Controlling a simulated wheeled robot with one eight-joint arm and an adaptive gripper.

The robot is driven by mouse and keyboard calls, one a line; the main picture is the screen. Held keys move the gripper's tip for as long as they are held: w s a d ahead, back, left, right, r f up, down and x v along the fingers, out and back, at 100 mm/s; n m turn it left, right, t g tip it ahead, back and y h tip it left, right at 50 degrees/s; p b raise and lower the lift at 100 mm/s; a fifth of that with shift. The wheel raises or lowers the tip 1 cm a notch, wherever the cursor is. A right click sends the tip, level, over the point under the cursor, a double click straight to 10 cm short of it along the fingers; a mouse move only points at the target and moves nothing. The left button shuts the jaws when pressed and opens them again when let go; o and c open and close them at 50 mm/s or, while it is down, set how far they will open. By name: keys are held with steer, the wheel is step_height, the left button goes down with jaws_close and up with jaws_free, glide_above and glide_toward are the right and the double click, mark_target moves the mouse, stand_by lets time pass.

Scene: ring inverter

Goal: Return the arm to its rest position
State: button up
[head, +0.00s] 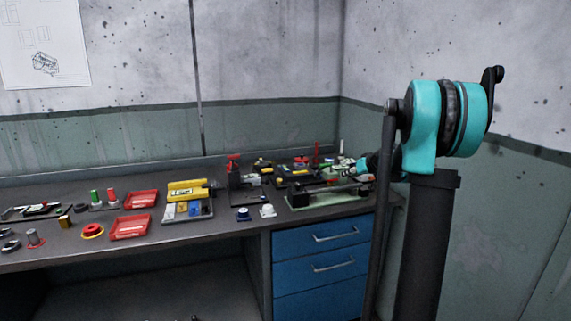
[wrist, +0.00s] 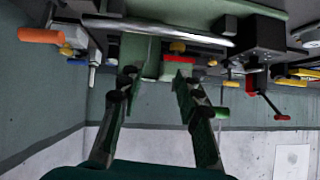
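My arm, with its teal joint (head: 425,125) and dark links, stands at the right of the head view. Its forearm reaches back and down over the right end of the workbench (head: 165,235). My gripper (head: 348,168) is small there, near the green-based fixture (head: 325,198). In the wrist view, which is upside down, the two fingers of my gripper (wrist: 156,82) are spread apart with a gap between them. I see nothing held. A green block (wrist: 150,68) shows beyond the fingertips; I cannot tell its distance from them.
Red trays (head: 130,227), a yellow-topped device (head: 187,190) and a dark press with a red handle (head: 240,180) stand on the bench. Small parts crowd its right back corner. Blue drawers (head: 320,238) sit below. Walls close off the back and right.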

steer(key=s+a+f+m+g+h, duration=0.15)
steer(key=s+a+f, duration=0.25)
steer(key=s, duration=0.8)
steer(key=s+a+f+g, duration=0.2)
steer(key=s+a+f, duration=0.2)
steer(key=s, duration=0.8)
steer(key=s+f+g+h, duration=0.1)
steer(key=s+f, duration=0.4)
steer(key=s, duration=0.5)
steer(key=s+f+m+g+h, duration=0.1)
steer(key=s+f, duration=0.4)
steer(key=s, duration=0.6)
steer(key=shift+d+h, duration=0.2)
steer(key=shift+h, duration=0.15)
steer(key=shift+f+m, duration=0.1)
steer(key=shift+m, duration=0.15)
